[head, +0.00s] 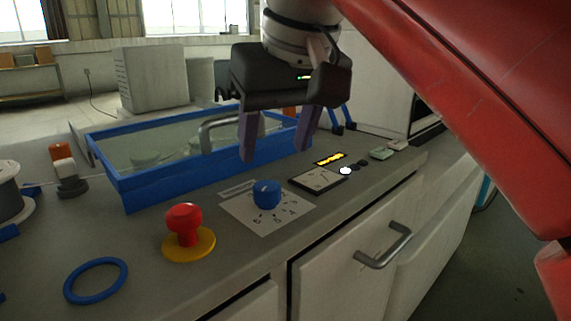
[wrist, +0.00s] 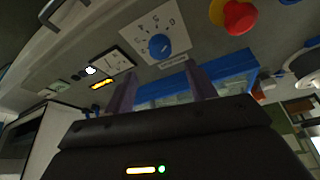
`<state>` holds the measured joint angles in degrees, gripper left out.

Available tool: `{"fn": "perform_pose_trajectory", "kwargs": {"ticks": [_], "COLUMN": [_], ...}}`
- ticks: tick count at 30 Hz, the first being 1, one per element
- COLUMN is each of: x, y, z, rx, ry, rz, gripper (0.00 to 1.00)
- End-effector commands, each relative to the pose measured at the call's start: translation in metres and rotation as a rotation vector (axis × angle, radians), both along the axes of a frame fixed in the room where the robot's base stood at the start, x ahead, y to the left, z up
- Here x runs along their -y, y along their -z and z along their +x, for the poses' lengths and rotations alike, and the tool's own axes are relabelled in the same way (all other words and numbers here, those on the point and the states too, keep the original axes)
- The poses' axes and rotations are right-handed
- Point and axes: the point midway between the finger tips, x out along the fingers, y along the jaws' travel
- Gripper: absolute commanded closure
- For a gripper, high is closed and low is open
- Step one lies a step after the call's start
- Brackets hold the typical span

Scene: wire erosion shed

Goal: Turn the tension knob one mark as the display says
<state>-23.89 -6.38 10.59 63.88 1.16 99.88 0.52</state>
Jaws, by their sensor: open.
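The blue tension knob (head: 266,193) sits on a white plate (head: 291,212) with printed marks on the grey counter. It also shows in the wrist view (wrist: 159,45), with numbers around it; which mark it points at is too small to tell. A small display (head: 330,159) with yellow lit text, unreadable here, lies to the right of the knob; it shows in the wrist view (wrist: 102,83) too. My gripper (head: 278,152) is open and empty, its two fingers pointing down, above and behind the knob and apart from it.
A red mushroom button (head: 184,222) on a yellow base stands left of the knob. A blue-rimmed tank (head: 165,184) with a metal handle lies behind. A dark-framed gauge panel (head: 318,179) is right of the knob. A blue ring (head: 96,281) lies front left.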

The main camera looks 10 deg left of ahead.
Motion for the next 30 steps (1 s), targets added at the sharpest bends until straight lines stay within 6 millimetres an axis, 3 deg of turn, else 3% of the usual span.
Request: {"fn": "perform_pose_trajectory", "kwargs": {"ticks": [12,25,30], "x": [-0.013,-0.016,-0.016], "y": [0.058,0.070,0.070], "z": [0.019,0.024,0.024], "rx": [-0.003,0.000,0.000], "ry": [0.001,0.001,0.001], "rz": [-0.001,0.000,0.000], "gripper": [0.44,0.44,0.64]}}
